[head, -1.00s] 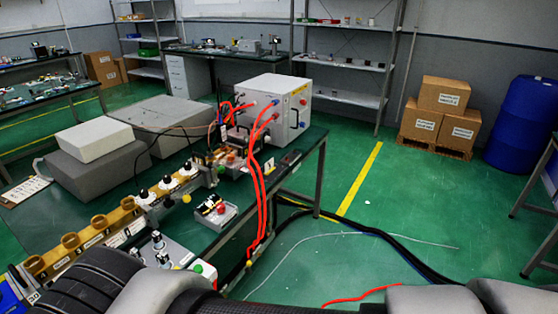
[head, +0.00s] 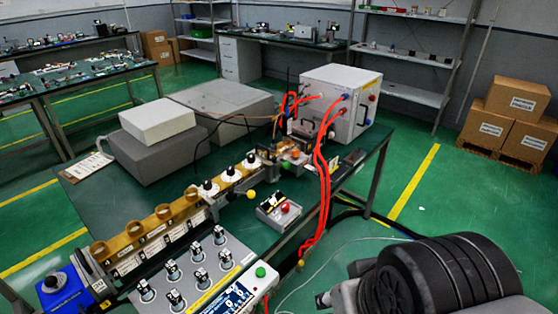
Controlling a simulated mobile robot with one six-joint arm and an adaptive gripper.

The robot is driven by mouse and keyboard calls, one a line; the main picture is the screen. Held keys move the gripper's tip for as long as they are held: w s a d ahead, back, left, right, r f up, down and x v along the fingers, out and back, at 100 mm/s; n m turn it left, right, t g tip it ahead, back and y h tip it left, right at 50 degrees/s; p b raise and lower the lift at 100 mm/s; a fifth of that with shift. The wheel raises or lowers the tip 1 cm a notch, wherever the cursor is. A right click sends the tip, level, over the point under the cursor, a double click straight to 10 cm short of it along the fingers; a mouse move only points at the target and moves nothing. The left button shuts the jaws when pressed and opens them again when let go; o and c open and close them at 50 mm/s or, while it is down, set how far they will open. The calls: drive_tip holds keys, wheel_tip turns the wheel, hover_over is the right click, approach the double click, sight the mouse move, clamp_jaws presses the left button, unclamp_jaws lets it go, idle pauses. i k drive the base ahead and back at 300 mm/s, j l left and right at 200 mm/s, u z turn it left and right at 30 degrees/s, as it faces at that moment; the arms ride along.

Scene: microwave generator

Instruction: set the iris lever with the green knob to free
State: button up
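The apparatus stands on a dark green-topped table. A small green spot (head: 296,154) shows among the fittings in front of the white cabinet, beside an orange-red part. It is too small to tell whether it is the iris lever's knob or how the lever is set. A larger green knob or button (head: 260,272) shows at the right corner of the front control panel (head: 206,272). A yellow ball knob (head: 251,194) sits beside the brass waveguide (head: 160,222). My arm's dark rounded links fill the lower right. My gripper is not in view.
A white cabinet (head: 337,100) with red cables (head: 322,185) stands at the table's far right end. A small box with a red button (head: 283,208) sits near the front edge. Grey boxes (head: 158,120) occupy the back.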

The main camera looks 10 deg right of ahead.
sight(286, 165)
drive_tip(key=i+l+u, duration=0.3)
drive_tip(key=i, duration=0.35)
drive_tip(key=i+l+u, duration=0.3)
drive_tip(key=i+l, duration=0.25)
drive_tip(key=i, duration=0.05)
